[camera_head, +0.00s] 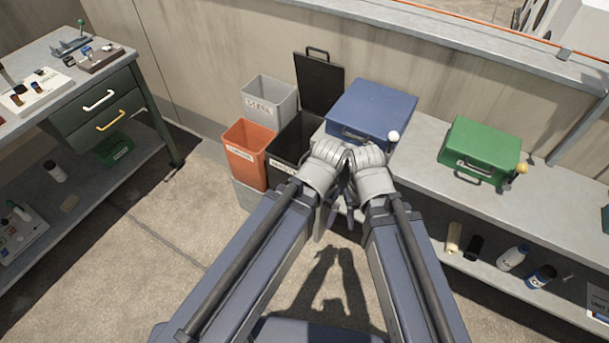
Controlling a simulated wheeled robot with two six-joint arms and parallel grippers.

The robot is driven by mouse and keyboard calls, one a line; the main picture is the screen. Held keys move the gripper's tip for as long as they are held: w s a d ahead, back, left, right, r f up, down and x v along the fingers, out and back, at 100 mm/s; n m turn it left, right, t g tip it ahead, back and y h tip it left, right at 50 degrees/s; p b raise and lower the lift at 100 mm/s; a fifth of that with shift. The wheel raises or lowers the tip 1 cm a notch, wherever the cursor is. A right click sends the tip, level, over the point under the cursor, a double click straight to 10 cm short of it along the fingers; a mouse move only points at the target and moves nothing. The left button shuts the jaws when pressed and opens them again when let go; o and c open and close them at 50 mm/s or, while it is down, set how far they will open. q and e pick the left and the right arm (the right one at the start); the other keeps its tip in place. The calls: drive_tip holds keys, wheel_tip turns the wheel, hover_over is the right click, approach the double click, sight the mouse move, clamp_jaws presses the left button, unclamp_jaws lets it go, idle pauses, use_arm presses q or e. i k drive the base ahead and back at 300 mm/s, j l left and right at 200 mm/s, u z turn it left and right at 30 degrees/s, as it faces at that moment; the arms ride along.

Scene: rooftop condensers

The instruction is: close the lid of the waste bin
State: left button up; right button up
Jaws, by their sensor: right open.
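The black waste bin (293,140) stands at the middle, left of the bench, with a pale label on its front that my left gripper partly covers. Its dark lid (319,83) is open and stands upright behind the bin, with a loop handle at its top edge. My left gripper (325,192) is in front of the bin's right front part. Its fingers point down and mostly hide behind my wrist, so its jaws cannot be read. My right gripper (350,194) is beside it, in front of the bench edge, open, with its fingers partly hidden. Neither is at the lid.
A grey bin (268,96) and an orange bin (245,152) stand left of the black one. A blue box (372,106) on the bench (423,150) sits close right of the lid. A green box (482,146) is farther right.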

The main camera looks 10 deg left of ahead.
sight(321, 82)
drive_tip(key=i+j, duration=0.65)
drive_tip(key=j, duration=0.25)
drive_tip(key=i+z, duration=0.05)
